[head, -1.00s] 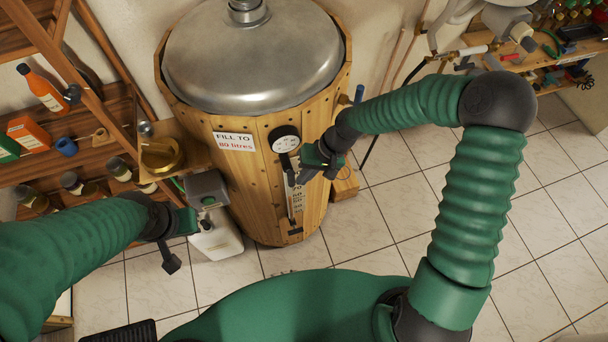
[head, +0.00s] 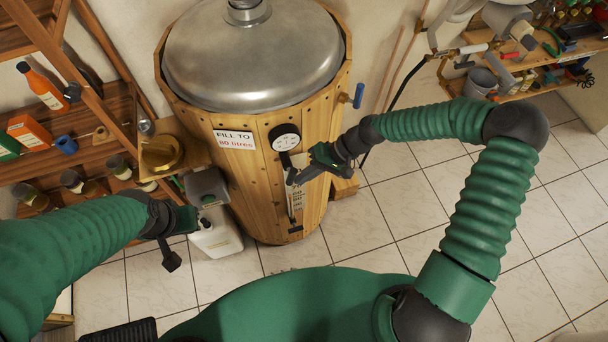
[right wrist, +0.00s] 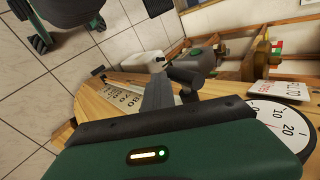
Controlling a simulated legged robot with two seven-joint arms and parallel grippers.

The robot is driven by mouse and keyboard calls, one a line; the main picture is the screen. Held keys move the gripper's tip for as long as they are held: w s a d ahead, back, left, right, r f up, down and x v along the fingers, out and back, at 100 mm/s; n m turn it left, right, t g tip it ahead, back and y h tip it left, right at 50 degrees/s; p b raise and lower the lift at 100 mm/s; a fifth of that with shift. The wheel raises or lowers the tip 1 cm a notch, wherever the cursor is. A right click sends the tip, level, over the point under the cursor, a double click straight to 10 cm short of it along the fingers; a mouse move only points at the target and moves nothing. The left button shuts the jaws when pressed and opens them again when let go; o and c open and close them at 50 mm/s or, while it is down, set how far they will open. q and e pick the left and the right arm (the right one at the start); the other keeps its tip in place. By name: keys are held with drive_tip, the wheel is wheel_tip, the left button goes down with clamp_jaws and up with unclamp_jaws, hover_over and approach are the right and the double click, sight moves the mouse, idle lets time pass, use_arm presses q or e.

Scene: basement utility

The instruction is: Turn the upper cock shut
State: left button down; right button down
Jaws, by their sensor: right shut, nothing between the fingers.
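The wooden-clad tank (head: 255,180) carries a sight gauge with a numbered scale strip (head: 296,200) below its dial. The strip also shows in the right wrist view (right wrist: 128,97). A dark fitting, seemingly the lower cock (head: 296,229), is at the strip's foot. My right gripper (head: 294,178) is shut and empty at the strip's upper end. The upper cock cannot be made out clearly there; whether the fingers touch it I cannot tell. In the right wrist view its dark fingers (right wrist: 160,92) reach over the gauge. My left gripper (head: 170,256) hangs left of the tank; its jaws are unclear.
The dial (head: 285,138) and white sign (head: 234,140) sit on the tank's front. A blue-handled tap (head: 358,95) sticks out at its right. A white canister (head: 217,238) stands on the floor at left. Shelves line the left. Tiled floor at right is clear.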

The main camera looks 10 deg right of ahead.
drive_tip(key=shift+s+a+f+m+y+b, duration=0.15)
drive_tip(key=shift+a+f+y+b, duration=0.3)
drive_tip(key=shift+y+b, duration=1.9)
drive_tip(key=shift+w+a+f+m+y+b, duration=0.1)
drive_tip(key=shift+a+f+y+b, duration=0.35)
drive_tip(key=shift+y+b, duration=1.85)
drive_tip(key=shift+s+a+f+m+y+b, duration=0.15)
drive_tip(key=shift+a+f+y+b, duration=0.25)
drive_tip(key=shift+y+b, duration=1.95)
drive_tip(key=shift+w+a+r+b, duration=0.1)
drive_tip(key=shift+a+b, duration=0.1)
drive_tip(key=shift+b, duration=1.05)
